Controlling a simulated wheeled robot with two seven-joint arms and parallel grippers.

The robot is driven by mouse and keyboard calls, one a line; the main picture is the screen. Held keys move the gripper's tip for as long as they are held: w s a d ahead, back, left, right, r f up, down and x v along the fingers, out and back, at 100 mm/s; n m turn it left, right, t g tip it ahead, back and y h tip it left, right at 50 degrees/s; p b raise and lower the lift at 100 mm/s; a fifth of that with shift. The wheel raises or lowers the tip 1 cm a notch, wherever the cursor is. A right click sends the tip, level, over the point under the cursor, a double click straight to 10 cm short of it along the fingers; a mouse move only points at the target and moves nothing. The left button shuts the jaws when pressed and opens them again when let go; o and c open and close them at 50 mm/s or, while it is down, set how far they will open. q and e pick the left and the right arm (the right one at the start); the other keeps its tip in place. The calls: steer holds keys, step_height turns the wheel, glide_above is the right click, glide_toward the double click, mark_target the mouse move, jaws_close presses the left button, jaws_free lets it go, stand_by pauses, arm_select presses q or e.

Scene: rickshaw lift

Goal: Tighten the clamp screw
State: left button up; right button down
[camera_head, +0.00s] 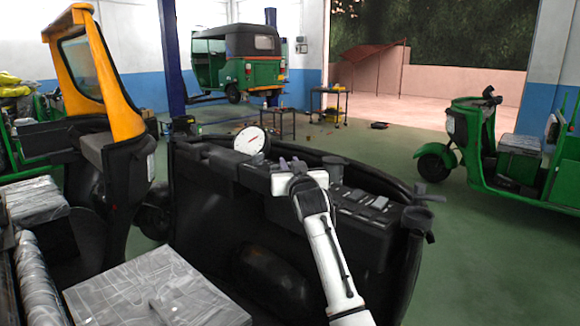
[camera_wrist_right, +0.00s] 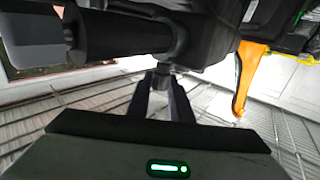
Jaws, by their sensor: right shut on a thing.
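My right gripper (camera_head: 291,164) reaches from below to the black dashboard in the head view. Its fingers are close together there, and the part they hold is hidden. In the right wrist view, the two dark fingertips (camera_wrist_right: 162,82) are shut on a small dark screw (camera_wrist_right: 163,70). The screw hangs under a black clamp-like collar (camera_wrist_right: 181,40) around a thick black bar (camera_wrist_right: 125,36). Most of the screw is covered by the fingers. My left gripper is in neither view.
A white round dial (camera_head: 250,140) sits on the black dashboard (camera_head: 352,204), left of my right gripper. A yellow-framed vehicle part (camera_head: 118,95) stands at the left. A raised green rickshaw (camera_head: 240,65) is behind, and another green rickshaw (camera_head: 490,150) is at the right. Green floor (camera_head: 400,155) lies open between.

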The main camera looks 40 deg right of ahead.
steer(key=m+g+h+b, duration=0.1)
steer(key=b, duration=0.2)
steer(key=m+g+h+b, duration=0.2)
steer(key=b, duration=0.1)
steer(key=m+g+h+b, duration=0.2)
steer(key=b, duration=0.1)
steer(key=shift+w+a+f+b, duration=0.15)
steer(key=shift+f+b, duration=0.2)
steer(key=shift+f, duration=0.05)
steer(key=shift+r+m+g+h+b, duration=0.2)
steer(key=shift+m+g+h+b, duration=0.55)
steer(key=shift+g, duration=0.45)
steer(key=shift+r+m+g+h, duration=0.15)
steer(key=shift+m+g+h, duration=0.15)
steer(key=shift+g, duration=0.3)
steer(key=shift+r+m+g+h, duration=0.15)
steer(key=shift+m+g+h, duration=0.2)
steer(key=shift+m+g, duration=0.7)
steer(key=shift+g+p, duration=0.3)
steer(key=shift+g, duration=0.15)
steer(key=shift+m+g+p, duration=0.3)
steer(key=shift+g+p, duration=0.05)
steer(key=shift+g, duration=0.05)
steer(key=shift+m+g, duration=0.3)
steer(key=shift+g, duration=0.2)
steer(key=shift+p, duration=0.3)
